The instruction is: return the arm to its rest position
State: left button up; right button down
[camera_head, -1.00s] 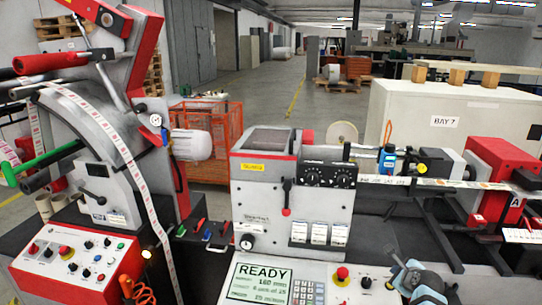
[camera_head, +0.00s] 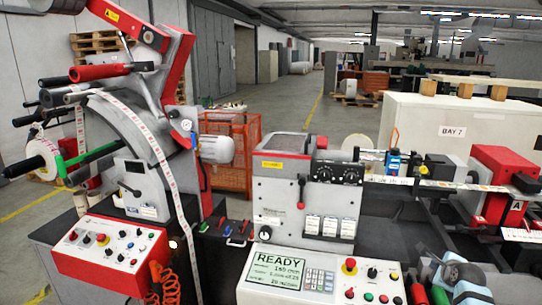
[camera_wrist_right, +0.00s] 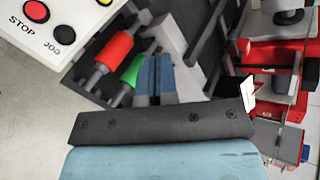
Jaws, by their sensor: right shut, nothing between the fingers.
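My right gripper (camera_head: 431,268) is in the lower right of the head view, to the right of the control panel with the READY screen (camera_head: 274,271). In the right wrist view the blue-grey fingers of the gripper (camera_wrist_right: 154,82) are together, with nothing between them. Below them in that view lies the dark gripper body. A red roller (camera_wrist_right: 114,48) and a green roller (camera_wrist_right: 132,69) appear beside the fingers; I cannot tell the gap to them. My left gripper is not in view.
A STOP/JOG button panel (camera_wrist_right: 62,22) is at the wrist view's upper left. The label rewinder's grey head (camera_head: 285,205) stands at the middle, with a red button box (camera_head: 112,250) at left. A white BAY 7 cabinet (camera_head: 470,112) is behind.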

jog(key=d+r+n+h, duration=0.4)
jog(key=d+r+n, duration=0.1)
jog(key=d+r, duration=1.2)
jog(key=w+a+r+n+t, duration=0.1)
jog(key=w+r+n+t, duration=0.15)
jog(key=n, duration=0.95)
jog(key=w+a+r+n+t, duration=0.1)
jog(key=r+n+t, duration=0.25)
jog(key=n, duration=0.85)
jog(key=s+a+f+g+y, duration=0.1)
jog(key=s+a+f+y, duration=0.1)
jog(key=s+a+f, duration=0.6)
jog(key=s+a+f+n+g+y, duration=0.1)
jog(key=s+a+f+y, duration=0.15)
jog(key=a+f, duration=0.85)
jog(key=s+a+f+g+y, duration=0.15)
jog(key=s+a+f, duration=0.5)
jog(key=f, duration=0.65)
jog(key=s+a+f+m+g+y, duration=0.1)
jog(key=s+a+f, duration=0.2)
jog(key=s+a, duration=0.3)
jog(key=s+a+f+m+g, duration=0.1)
jog(key=s+a+f, duration=0.2)
jog(key=s, duration=0.9)
jog(key=s+a+f+g+y, duration=0.1)
jog(key=s+a+f, duration=0.2)
jog(key=s+a, duration=0.6)
jog(key=shift+s+a+m+y, duration=0.3)
jog(key=shift+s+m, duration=0.1)
jog(key=shift+s, duration=0.1)
